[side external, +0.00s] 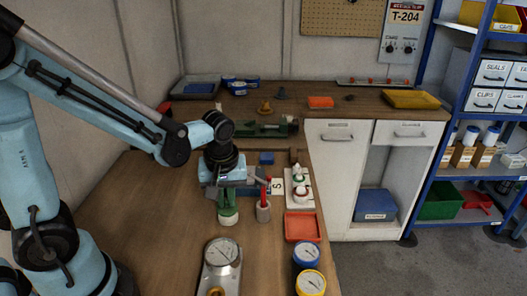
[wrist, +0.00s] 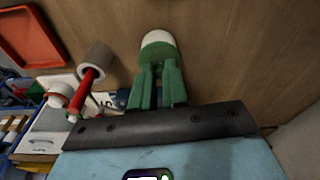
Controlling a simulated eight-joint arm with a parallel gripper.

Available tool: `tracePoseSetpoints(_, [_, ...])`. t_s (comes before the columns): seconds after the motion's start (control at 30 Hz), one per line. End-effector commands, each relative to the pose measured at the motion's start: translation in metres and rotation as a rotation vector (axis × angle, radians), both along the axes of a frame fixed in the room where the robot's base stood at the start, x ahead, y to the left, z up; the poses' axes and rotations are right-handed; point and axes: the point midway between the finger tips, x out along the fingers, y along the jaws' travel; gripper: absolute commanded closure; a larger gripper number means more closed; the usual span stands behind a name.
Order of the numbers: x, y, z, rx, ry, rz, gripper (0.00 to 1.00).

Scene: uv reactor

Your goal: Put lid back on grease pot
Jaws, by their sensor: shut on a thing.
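My gripper (side external: 228,194) points down over the wooden bench and is shut on a green lid-like piece at its fingertips. A white, round pot-like body (side external: 228,218) shows directly below the green in the side view, near the bench top. In the wrist view my gripper's green fingers (wrist: 160,78) reach to the green piece (wrist: 160,53), with the white part (wrist: 157,38) beyond it. The fingers and the piece are similar greens, so their border is hard to see. I cannot tell whether the lid sits fully on the pot or is only touching it.
A grey cup (side external: 263,213) with a red stick (side external: 268,188) stands close to the right. A red tray (side external: 302,227), a white holder with small bottles (side external: 300,190) and several gauges (side external: 222,252) are nearby. The bench to the left (side external: 150,220) is clear.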

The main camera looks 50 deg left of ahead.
Motion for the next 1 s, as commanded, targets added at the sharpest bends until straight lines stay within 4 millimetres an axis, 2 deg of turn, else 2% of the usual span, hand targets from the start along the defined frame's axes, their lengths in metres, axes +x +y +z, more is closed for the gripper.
tracePoseSetpoints(0.9, [-0.0002, 0.0000, -0.0024, 0.000, 0.000, 0.000, 1.00])
tracePoseSetpoints(0.93, [-0.0002, 0.0000, -0.0024, 0.000, 0.000, 0.000, 0.83])
tracePoseSetpoints(1.0, [-0.0001, 0.0000, -0.0024, 0.000, 0.000, 0.000, 0.72])
